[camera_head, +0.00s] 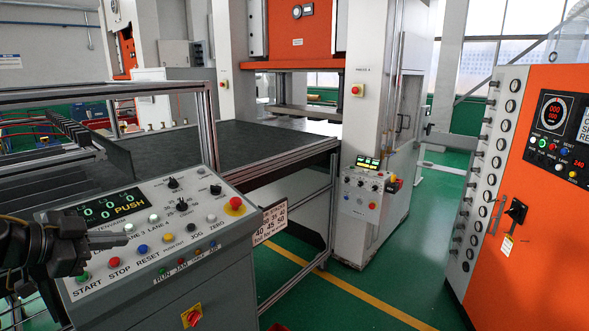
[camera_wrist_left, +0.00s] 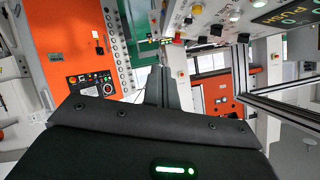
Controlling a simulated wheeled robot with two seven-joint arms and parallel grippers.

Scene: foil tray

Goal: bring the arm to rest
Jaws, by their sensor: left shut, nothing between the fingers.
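My left gripper (camera_head: 116,241) comes in from the left in the head view, with its dark fingers together over the lower left of a grey control console. The fingers are shut and empty, and they point right across the panel. In the left wrist view the shut fingers (camera_wrist_left: 157,88) stick out from the dark gripper body, with open space and the floor beyond. The console panel (camera_head: 205,222) carries several coloured buttons, knobs and a green-lit display (camera_head: 104,206). I cannot tell from the head view whether the fingertips touch the panel. My right gripper is not in view.
A dark table (camera_head: 235,140) with a metal frame stands behind the console. A press with an orange ram (camera_head: 300,35) is at the back. An orange cabinet (camera_head: 560,200) stands at the right. Green floor (camera_head: 370,285) with a yellow line lies open between them.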

